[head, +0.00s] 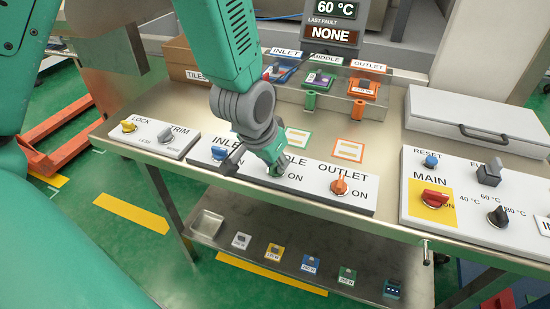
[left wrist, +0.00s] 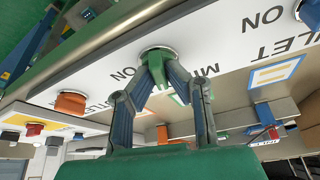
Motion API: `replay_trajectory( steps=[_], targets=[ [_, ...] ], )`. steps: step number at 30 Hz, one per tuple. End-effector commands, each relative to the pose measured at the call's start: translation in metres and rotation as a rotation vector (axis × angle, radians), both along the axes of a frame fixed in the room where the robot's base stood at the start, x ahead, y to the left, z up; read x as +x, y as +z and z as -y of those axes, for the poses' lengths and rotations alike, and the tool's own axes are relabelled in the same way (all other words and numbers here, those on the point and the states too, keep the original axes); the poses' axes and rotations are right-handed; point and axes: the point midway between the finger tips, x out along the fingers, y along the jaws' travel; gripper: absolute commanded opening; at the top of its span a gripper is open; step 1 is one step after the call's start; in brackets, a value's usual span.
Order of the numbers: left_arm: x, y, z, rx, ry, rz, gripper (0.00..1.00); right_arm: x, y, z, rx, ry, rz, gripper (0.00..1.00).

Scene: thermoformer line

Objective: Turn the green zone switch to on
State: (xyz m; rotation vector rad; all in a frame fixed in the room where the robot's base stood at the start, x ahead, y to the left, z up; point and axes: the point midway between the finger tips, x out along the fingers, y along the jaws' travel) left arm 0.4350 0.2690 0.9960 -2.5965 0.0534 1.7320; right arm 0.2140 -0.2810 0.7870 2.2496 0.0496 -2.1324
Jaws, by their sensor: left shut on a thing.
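The green zone switch, a green knob (left wrist: 155,80) on the white zone panel (head: 318,191), sits between the blue inlet knob (head: 219,153) and the orange outlet knob (head: 339,186). Its label reads MIDDLE, partly hidden by my gripper in the head view, with ON beside it. My left gripper (head: 273,164) comes down over it, and in the left wrist view its two fingers (left wrist: 161,76) are closed on the knob from both sides. The fingers cover part of the knob, so I cannot tell its exact angle. My right gripper is in neither view.
To the left is a panel with LOCK and TRIM knobs (head: 153,138). To the right is a panel with a red MAIN switch (head: 434,198) and dials. A grey case (head: 472,115) lies behind it. A lower shelf (head: 300,268) holds several small coloured blocks.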

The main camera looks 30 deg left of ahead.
Motion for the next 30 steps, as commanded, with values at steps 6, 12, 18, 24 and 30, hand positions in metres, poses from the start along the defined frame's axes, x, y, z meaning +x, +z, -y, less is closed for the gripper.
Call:
replay_trajectory(
  steps=[6, 12, 18, 24, 30],
  targets=[
    [0.001, 0.002, -0.002, -0.002, -0.202, -0.001, 0.00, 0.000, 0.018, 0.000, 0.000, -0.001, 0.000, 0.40],
    [0.001, 0.002, -0.002, -0.002, -0.393, 0.002, 0.00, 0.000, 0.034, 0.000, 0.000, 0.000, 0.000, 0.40],
    [0.001, 0.002, -0.003, -0.001, -0.582, 0.002, 0.00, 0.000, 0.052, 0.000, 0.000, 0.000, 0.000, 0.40],
    [0.001, 0.002, -0.003, -0.001, -0.771, 0.002, 0.00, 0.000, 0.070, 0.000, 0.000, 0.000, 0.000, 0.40],
    [0.002, 0.002, -0.003, -0.001, -0.953, 0.003, 0.00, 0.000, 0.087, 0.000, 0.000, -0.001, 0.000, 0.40]
  ],
)
